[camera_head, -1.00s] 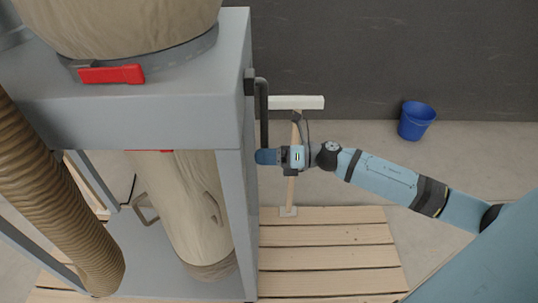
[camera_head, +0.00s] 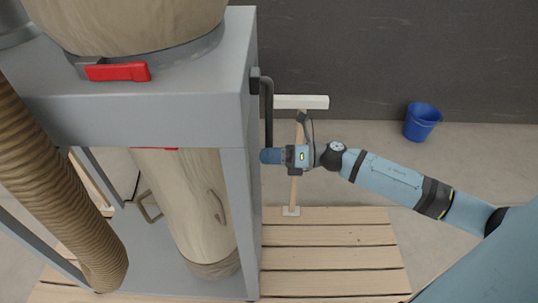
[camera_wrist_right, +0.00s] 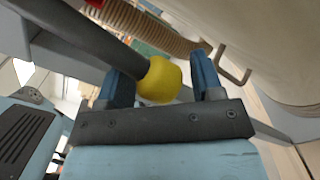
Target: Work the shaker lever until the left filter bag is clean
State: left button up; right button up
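The shaker lever (camera_head: 268,112) is a dark bar bent down along the right side of the grey housing. Its yellow knob (camera_wrist_right: 160,80) shows in the right wrist view. My right gripper (camera_head: 270,156) is at the lever's lower end. In the wrist view its blue fingers (camera_wrist_right: 163,82) stand apart on either side of the knob, with a small gap at the right finger. A beige filter bag (camera_head: 130,22) sits on top of the housing, cut off by the picture's edge; I cannot tell whether it is the left one. My left gripper is not in view.
A lower beige bag (camera_head: 190,210) hangs inside the grey frame (camera_head: 240,200). A ribbed brown hose (camera_head: 50,190) runs down at the left. A red clamp (camera_head: 118,72) closes the upper bag's band. A wooden pallet (camera_head: 330,255) and a blue bucket (camera_head: 422,121) are at the right.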

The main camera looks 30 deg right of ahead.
jog(key=s+a+p, duration=0.1)
jog(key=s+a+r+p, duration=0.1)
jog(key=s, duration=0.1)
jog(key=s+a+r, duration=0.1)
jog(key=shift+s+p, duration=0.35)
jog(key=shift+p, duration=0.05)
